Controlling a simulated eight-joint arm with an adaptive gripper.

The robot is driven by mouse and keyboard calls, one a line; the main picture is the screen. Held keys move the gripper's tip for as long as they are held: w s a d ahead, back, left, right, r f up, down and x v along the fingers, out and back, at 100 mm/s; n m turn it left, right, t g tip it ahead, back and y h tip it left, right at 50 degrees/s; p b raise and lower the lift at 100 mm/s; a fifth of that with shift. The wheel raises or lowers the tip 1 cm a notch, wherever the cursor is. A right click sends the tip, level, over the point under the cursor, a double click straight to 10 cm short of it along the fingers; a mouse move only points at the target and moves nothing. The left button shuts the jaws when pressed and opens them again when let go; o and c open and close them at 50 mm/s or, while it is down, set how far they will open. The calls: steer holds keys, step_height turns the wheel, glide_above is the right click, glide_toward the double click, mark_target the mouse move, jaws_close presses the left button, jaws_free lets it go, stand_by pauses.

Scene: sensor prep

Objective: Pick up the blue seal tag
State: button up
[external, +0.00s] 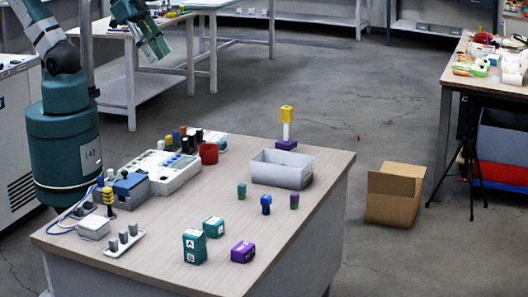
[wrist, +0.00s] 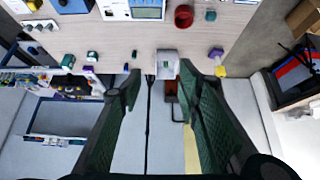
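The blue seal tag appears to be the small upright blue piece (external: 266,204) near the middle of the table, in front of the light grey bin. In the wrist view it seems to be the small blue spot (wrist: 126,67) by the left fingertip, too small to make out clearly. My gripper (external: 155,46) is raised at the top left of the external view, well away from the piece. In the wrist view my gripper (wrist: 158,74) has its two dark green fingers spread, with nothing held between them.
A green piece (external: 241,190) and a purple-green piece (external: 294,201) flank the blue one. The grey bin (external: 282,170) and a yellow-topped post (external: 287,122) stand behind. Teal blocks (external: 194,246) and a purple block (external: 242,252) are in front. A console (external: 160,170) and red cup (external: 208,153) are farther back.

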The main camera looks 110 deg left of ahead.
steer(key=shift+w, duration=0.1)
steer(key=shift+c, duration=0.2)
stand_by(0.4)
steer(key=n+g+h+b, duration=0.1)
steer(key=n+g+h, duration=0.5)
steer(key=n, duration=1.2)
glide_above(267, 196)
steer(key=a, duration=0.3)
step_height(267, 196, down, 26)
steer(key=g+y, duration=0.1)
steer(key=shift+d+f, duration=0.15)
steer(key=shift+d, duration=0.1)
steer(key=shift+y, duration=0.3)
steer(key=shift+x, duration=1.25)
